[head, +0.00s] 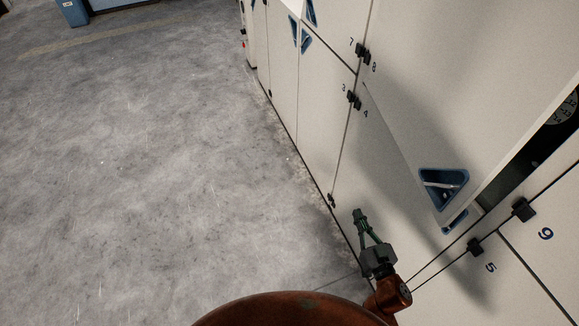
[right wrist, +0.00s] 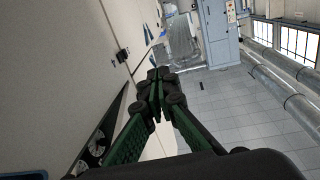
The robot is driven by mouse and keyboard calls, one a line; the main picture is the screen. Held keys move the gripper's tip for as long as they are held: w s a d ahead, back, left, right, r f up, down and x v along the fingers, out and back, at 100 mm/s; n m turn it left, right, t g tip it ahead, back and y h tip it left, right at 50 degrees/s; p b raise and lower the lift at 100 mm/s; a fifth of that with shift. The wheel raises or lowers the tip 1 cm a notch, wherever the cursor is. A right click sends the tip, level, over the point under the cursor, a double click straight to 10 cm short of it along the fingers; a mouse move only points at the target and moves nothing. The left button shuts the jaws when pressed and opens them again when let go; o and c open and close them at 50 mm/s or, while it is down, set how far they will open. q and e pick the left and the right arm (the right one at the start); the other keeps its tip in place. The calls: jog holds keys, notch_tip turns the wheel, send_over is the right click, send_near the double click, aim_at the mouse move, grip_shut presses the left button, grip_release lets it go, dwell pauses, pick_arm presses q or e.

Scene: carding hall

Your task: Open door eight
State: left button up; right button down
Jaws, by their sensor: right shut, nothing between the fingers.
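Door eight (head: 440,90) is a cream upper panel, with the number 8 printed beside the black fitting at its far upper corner. It stands ajar: its near edge is out from the cabinet front, and a dark gap (head: 525,160) shows behind it. A blue triangular recessed handle (head: 443,185) is near its lower corner. My right gripper (head: 360,214) has green fingers, shut and empty, below and left of the handle, apart from the door. In the right wrist view the fingertips (right wrist: 158,88) meet, and the dark opening with round parts (right wrist: 97,148) is to their left. My left gripper is not in view.
Door four (head: 385,175) is below and looks closed; part of a blue handle (head: 456,221) shows on it. Black fittings (head: 524,209) stick out by numbers 9 and 5. The grey floor (head: 150,170) left of the cabinets is clear. Large pipes (right wrist: 275,75) run at the right.

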jog(key=s+a+r+n+g+y+p, duration=0.25)
jog(key=a+r+n+y+p, duration=0.2)
jog(key=a+r+p, duration=0.35)
jog(key=s+a+r+n+g+y+p, duration=0.25)
jog(key=a+r+y+p, duration=0.35)
jog(key=r+p, duration=0.3)
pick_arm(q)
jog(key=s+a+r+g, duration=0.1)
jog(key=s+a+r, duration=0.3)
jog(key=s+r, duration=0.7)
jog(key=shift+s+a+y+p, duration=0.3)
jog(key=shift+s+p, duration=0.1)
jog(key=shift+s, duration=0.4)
pick_arm(e)
jog(key=w+a+n, duration=0.1)
jog(key=w+a, duration=0.9)
jog(key=shift+r+g, duration=0.2)
jog(key=shift+g, duration=0.1)
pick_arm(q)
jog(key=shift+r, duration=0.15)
pick_arm(e)
jog(key=shift+w+d, duration=0.1)
jog(key=shift+d, duration=0.05)
